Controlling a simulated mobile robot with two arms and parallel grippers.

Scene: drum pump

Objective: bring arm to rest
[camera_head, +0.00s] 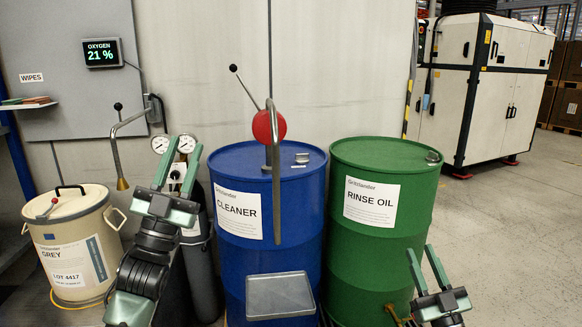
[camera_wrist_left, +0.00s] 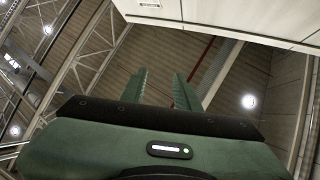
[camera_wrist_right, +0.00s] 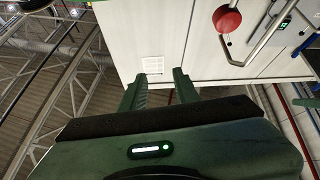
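My left gripper (camera_head: 178,168) is raised in front of the grey gas cylinders, left of the blue drum, with its green fingers apart and nothing between them. In the left wrist view its fingers (camera_wrist_left: 160,88) point up toward the ceiling, open and empty. My right gripper (camera_head: 427,268) is at the lower right of the head view, in front of the green drum's right side. Its fingers are apart and empty, and also show open in the right wrist view (camera_wrist_right: 158,90). Neither gripper appears to touch anything.
A blue CLEANER drum (camera_head: 240,262) carries a pump with a red ball (camera_head: 268,126). A green RINSE OIL drum (camera_head: 385,255) stands beside it. A metal tray (camera_head: 280,296) is in front. A beige GREY bucket (camera_head: 75,250) stands left. Floor at right (camera_head: 515,240) is clear.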

